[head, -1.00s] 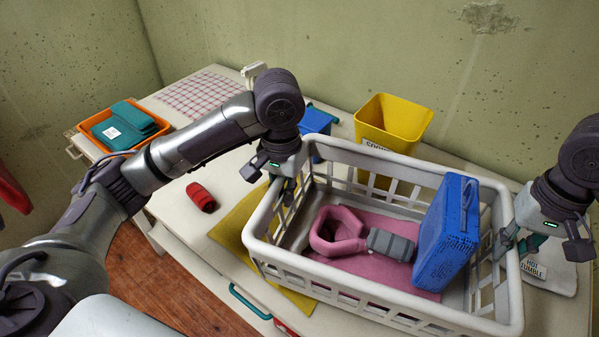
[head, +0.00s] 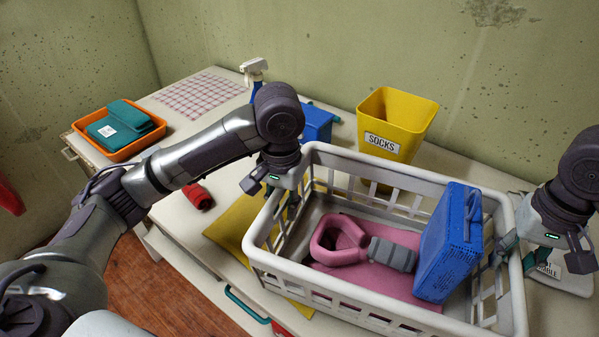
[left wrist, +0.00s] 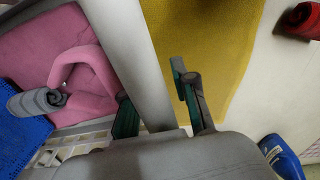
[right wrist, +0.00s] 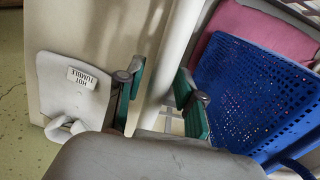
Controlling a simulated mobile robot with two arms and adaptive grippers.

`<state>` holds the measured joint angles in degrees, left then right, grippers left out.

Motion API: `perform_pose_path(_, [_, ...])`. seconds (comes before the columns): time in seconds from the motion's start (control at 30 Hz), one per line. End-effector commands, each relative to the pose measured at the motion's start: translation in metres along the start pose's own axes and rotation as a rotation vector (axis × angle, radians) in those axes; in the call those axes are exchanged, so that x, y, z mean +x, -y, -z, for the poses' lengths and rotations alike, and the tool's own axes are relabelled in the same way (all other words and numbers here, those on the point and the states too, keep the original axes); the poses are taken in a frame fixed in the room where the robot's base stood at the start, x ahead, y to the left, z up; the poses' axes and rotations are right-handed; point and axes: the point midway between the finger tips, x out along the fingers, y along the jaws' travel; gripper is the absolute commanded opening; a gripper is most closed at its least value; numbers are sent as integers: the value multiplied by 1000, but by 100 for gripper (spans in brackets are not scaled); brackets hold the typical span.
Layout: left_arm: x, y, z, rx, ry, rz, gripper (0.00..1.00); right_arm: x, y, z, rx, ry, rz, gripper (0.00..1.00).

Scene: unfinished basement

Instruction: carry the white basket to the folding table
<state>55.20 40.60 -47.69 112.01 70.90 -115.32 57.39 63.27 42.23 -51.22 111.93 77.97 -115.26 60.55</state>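The white basket (head: 283,268) is in front of me over a pale worktop, roughly level. It holds a pink cloth (head: 385,283), a pink looped piece (head: 338,240), a grey roll (head: 392,254) and an upright blue perforated box (head: 449,243). My left gripper (left wrist: 158,100) has its fingers on either side of the basket's left rim. My right gripper (right wrist: 160,92) has its fingers on either side of the right rim. Both seem shut on the rim. The basket's underside is hidden, so clearance cannot be judged. I cannot identify a separate folding table.
A yellow SOCKS bin (head: 398,118) and a blue container (head: 317,124) stand behind. On the pale worktop (head: 172,215) are an orange tray (head: 128,152), a checked cloth (head: 200,95), a red roll (head: 198,196) and a yellow cloth (head: 232,232). Walls close the back.

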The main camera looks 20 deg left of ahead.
Motion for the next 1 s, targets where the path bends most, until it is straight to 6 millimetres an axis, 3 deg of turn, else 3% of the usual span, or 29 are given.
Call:
perform_pose_path(0.43, [-13, -1, 2, 1, -8, -5, 34, -1, 1, 0, -1, 0, 2, 42])
perform_pose_path(1.0, [-108, 1, 2, 0, -5, -3, 34, 0, 1, 0, -1, 0, 2, 42])
